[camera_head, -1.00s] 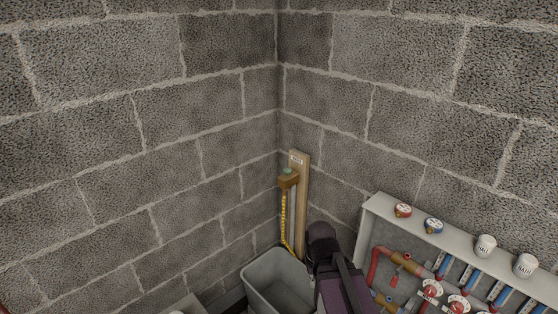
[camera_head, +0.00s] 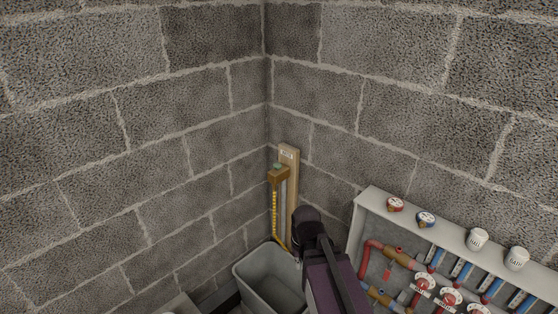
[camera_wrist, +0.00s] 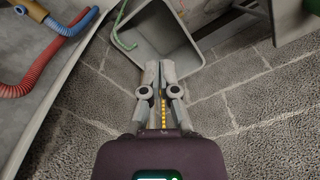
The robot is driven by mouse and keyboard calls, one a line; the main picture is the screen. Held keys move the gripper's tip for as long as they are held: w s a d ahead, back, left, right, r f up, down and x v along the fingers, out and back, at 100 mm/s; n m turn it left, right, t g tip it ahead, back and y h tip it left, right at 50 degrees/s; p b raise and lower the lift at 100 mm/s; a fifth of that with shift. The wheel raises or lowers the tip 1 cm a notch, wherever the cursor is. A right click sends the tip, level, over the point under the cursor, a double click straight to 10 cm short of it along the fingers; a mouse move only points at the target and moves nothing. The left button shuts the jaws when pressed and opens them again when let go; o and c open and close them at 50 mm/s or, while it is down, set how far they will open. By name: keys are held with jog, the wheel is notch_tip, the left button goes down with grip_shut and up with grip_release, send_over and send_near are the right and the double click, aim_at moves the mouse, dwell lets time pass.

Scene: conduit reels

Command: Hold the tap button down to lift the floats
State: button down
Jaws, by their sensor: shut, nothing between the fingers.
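The tap, a brass-coloured block with a green button (camera_head: 277,166) on top, is fixed to an upright wooden board (camera_head: 289,158) near the wall corner in the head view. A narrow yellow beaded column (camera_head: 274,215) runs down below it; I cannot make out single floats. A yellow strip (camera_wrist: 164,113) also shows between my finger linkages in the wrist view. My gripper (camera_wrist: 159,66) is shut and empty, its fingertips over the grey bin's near edge in that view. In the head view my dark arm stands right of and below the tap, and the fingers are not clear there.
A grey open bin (camera_head: 262,277) stands below the tap; a green hose (camera_wrist: 122,42) hangs at its rim in the wrist view. A pale manifold box (camera_head: 440,232) with red and blue pipes, valves and gauges is at the right. Block walls close the corner.

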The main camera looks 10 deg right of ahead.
jog(key=w+d+r+n+t+y+p, duration=0.1)
jog(key=w+r+p, duration=0.4)
jog(key=w, duration=0.7)
jog(key=w+d+r+n+t+y+p, duration=0.2)
jog(key=w+r+p, duration=0.3)
jog(key=w+r, duration=0.4)
jog(key=w+d+r+n+t+y+p, duration=0.1)
jog(key=w+r, duration=0.6)
jog(key=w, duration=0.9)
jog(key=d+n+t+p, duration=0.1)
jog(key=n+t+p, duration=0.1)
jog(key=t+p, duration=0.1)
jog(key=shift+w+d+n+y+p, duration=0.25)
jog(key=shift+w+n+y+p, duration=0.1)
jog(key=shift+n+y+p, duration=0.05)
jog(key=shift+f, duration=0.15)
jog(key=b, duration=0.8)
send_over(276, 163)
jog(key=s+d, duration=0.1)
jog(key=s, duration=0.1)
jog(key=f, duration=0.7)
jog(key=shift+w+d+f, duration=0.15)
jog(key=shift+w, duration=0.05)
jog(key=shift+s+f+b, duration=0.1)
jog(key=shift+f+b, duration=1.4)
jog(key=shift+f, duration=0.3)
jog(key=shift+f, duration=0.1)
